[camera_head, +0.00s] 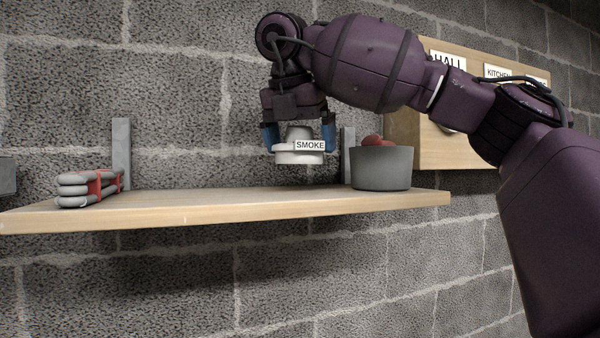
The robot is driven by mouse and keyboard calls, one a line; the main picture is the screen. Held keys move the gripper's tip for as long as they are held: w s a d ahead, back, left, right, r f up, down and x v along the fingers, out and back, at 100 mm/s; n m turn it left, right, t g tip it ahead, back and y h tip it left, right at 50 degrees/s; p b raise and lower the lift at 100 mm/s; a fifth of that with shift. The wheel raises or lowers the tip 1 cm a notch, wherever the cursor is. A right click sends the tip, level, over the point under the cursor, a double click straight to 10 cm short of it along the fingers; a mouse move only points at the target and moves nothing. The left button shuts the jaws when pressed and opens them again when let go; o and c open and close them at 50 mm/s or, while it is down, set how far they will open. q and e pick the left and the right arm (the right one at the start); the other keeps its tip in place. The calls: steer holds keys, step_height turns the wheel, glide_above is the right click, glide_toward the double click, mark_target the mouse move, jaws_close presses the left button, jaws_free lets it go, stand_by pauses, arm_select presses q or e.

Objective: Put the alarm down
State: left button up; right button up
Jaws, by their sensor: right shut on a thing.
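The alarm (299,157) is a white round unit with a label reading SMOKE. My right gripper (299,138) has blue fingertips and is shut on the alarm, one finger on each side. The gripper points down and holds the alarm level, a little above the wooden shelf (240,205), with a gap seeming to show under it. My left gripper is not in view.
A grey tub (381,168) with reddish round things stands at the shelf's right end. Grey conduit pieces with red bands (88,188) lie at the left end. The shelf between is clear. A wooden board (455,150) with labels hangs behind my right arm.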

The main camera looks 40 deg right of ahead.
mark_target(294, 127)
steer(key=shift+f, duration=2.5)
steer(key=o, duration=0.5)
steer(key=shift+o, duration=0.2)
steer(key=shift+f, duration=0.2)
steer(key=shift+v, duration=5.45)
steer(key=shift+d, duration=0.15)
